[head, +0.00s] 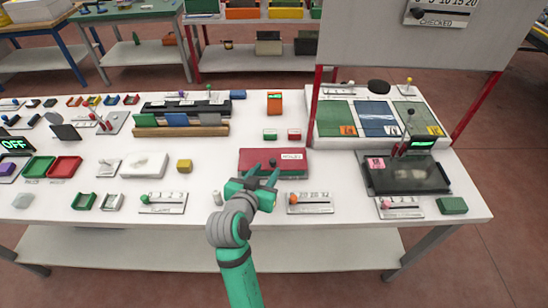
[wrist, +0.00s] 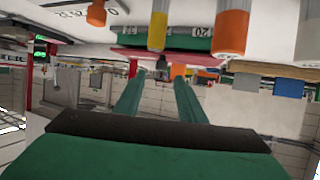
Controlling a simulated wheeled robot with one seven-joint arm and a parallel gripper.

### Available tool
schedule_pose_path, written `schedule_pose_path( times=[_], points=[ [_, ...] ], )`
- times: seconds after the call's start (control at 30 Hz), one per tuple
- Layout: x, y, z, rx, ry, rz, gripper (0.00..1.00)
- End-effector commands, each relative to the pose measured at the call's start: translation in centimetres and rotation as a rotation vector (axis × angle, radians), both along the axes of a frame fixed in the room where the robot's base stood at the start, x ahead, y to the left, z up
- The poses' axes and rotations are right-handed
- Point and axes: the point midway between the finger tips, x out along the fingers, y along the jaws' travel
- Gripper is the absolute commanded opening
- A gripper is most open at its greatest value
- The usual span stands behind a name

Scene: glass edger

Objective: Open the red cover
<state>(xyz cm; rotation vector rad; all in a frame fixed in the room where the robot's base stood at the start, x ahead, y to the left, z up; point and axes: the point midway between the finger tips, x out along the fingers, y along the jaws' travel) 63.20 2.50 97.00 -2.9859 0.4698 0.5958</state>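The red cover (head: 257,155) is a flat, closed-looking lid near the middle of the white table, with a pale label (head: 291,157) on its right part. A small dark knob (head: 272,162) shows on it. My gripper (head: 264,172) is at the cover's front edge, its two green fingers spread apart and pointing toward the cover. In the wrist view, which looks upside down, the open fingers (wrist: 159,74) reach toward the red cover (wrist: 140,54), with a dark piece between their tips. I cannot tell whether the fingers touch it.
Slider panels stand left (head: 163,203) and right (head: 310,203) of my gripper. Small green (head: 270,134) and red (head: 294,134) blocks lie behind the cover. A dark glass-topped device (head: 405,175) stands at the right, and a white raised board (head: 400,35) behind it.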

Motion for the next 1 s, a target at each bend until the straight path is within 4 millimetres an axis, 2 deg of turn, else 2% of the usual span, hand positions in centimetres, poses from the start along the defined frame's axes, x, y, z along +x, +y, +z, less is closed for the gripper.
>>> schedule_pose_path(
  times=[0.2, 0.43, 0.6, 0.9, 0.93, 1.0],
  points=[
    [3.5, -0.8, -1.5, -0.002, 0.000, 0.004, 0.37],
    [6.4, -2.2, -2.8, -0.001, 0.000, -0.003, 0.37],
    [7.4, -2.7, -3.2, -0.001, 0.000, -0.004, 0.37],
    [7.6, -2.6, -3.3, -0.001, -0.001, -0.002, 0.37],
    [7.5, -2.6, -3.3, -0.001, -0.001, -0.002, 0.34],
    [7.5, -2.6, -3.3, -0.001, -0.001, -0.002, 0.17]
  ],
)
